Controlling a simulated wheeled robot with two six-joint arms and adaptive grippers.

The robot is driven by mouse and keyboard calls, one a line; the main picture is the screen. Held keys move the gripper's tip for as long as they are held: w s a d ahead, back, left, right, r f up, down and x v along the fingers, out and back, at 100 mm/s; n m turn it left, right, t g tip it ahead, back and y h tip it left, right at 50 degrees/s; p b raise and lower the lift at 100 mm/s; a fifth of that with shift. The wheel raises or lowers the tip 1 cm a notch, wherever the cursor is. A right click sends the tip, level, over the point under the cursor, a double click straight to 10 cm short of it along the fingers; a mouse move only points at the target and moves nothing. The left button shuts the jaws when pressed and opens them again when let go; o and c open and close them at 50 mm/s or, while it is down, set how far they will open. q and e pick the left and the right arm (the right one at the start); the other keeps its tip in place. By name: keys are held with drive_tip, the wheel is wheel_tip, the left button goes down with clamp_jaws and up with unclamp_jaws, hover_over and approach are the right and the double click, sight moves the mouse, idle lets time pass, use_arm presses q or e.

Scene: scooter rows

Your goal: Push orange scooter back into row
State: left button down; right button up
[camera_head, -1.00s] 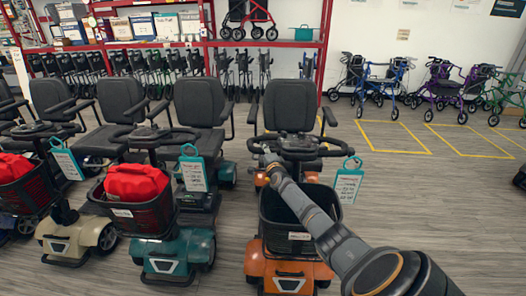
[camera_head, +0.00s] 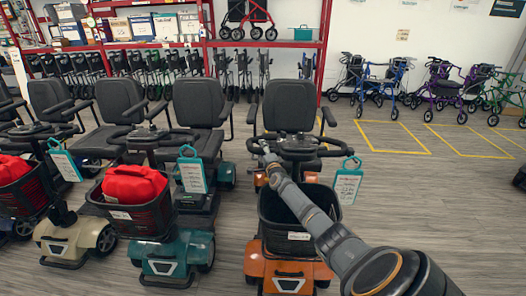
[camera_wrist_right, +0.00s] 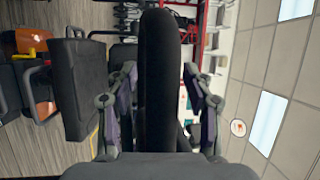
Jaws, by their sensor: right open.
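The orange scooter (camera_head: 283,264) stands upright at the right end of the row, with a black seat, a front basket and a teal-edged tag (camera_head: 347,184). My right arm reaches over its basket. My right gripper (camera_head: 263,147) is at the left part of its dark handlebar (camera_head: 300,145). In the right wrist view, which is turned sideways, the open right gripper (camera_wrist_right: 160,72) has one finger on each side of a thick black part (camera_wrist_right: 158,100). I cannot tell whether the fingers touch it. My left gripper is not in view.
A teal scooter (camera_head: 178,252) stands left of the orange one, with a cream scooter (camera_head: 75,240) beyond it. Red shelving (camera_head: 325,50) and folded walkers are behind. Rollators (camera_head: 380,82) stand at the back right. Floor to the right is clear, with yellow-marked bays.

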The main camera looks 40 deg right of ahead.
drive_tip(key=shift+s, duration=0.1)
drive_tip(key=v, duration=1.1)
drive_tip(key=shift+s+a, duration=0.25)
drive_tip(key=shift+s, duration=0.1)
